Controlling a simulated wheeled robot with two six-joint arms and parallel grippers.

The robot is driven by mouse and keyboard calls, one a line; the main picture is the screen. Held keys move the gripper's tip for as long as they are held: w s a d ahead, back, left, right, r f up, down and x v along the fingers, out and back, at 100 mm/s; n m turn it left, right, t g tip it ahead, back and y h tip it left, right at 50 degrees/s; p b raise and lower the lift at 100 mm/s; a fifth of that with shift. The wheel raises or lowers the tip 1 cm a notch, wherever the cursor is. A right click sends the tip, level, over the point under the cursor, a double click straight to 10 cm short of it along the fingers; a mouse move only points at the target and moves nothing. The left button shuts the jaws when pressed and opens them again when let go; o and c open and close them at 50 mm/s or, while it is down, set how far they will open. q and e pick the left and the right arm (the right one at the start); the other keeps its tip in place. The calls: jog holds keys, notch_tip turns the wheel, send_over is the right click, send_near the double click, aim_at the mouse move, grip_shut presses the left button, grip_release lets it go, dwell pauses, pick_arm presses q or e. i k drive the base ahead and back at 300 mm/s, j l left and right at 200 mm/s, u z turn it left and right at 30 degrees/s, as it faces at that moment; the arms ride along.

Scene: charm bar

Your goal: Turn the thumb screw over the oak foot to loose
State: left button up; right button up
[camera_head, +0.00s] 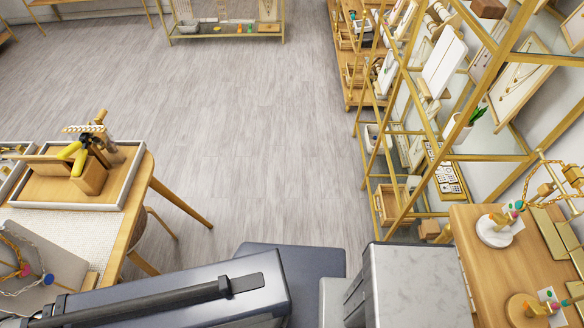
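A round wooden foot (517,311), which looks like oak, stands on the wooden table at the lower right. A similar stand with a round white foot (494,231) is farther back on the same table. Neither of my grippers shows in the head view.
The wooden table (486,279) also holds wooden blocks at its right side. A brass-framed shelf (402,200) with jewellery displays is behind it. Another table (136,192) at the left holds a tray (128,188) with tools. The grey floor (270,130) between is clear.

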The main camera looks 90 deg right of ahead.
aim_at(538, 311)
jog(key=z, duration=5.4)
